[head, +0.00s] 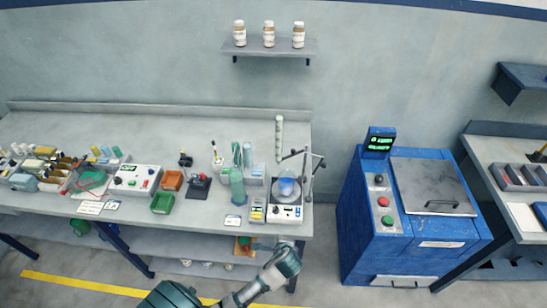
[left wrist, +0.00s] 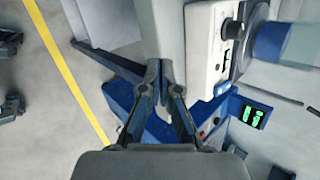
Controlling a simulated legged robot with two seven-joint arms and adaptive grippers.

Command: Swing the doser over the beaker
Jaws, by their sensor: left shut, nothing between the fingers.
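The beaker (head: 286,188), with blue contents, stands on a white stirrer-like base (head: 285,213) at the right end of the bench. Beside and behind it is a thin dark stand with a jointed arm (head: 308,165), which looks like the doser; I cannot tell whether its tip is over the beaker. My left arm comes in at the bottom of the head view, its wrist below the bench's front edge; its fingers are not clear there. In the left wrist view the left gripper (left wrist: 158,72) is shut and empty. The blue beaker (left wrist: 298,42) and white base (left wrist: 208,50) show at right.
A blue cabinet (head: 365,220) with a lit display stands right of the bench, across a gap. Several boxes and tools fill the bench's left part.

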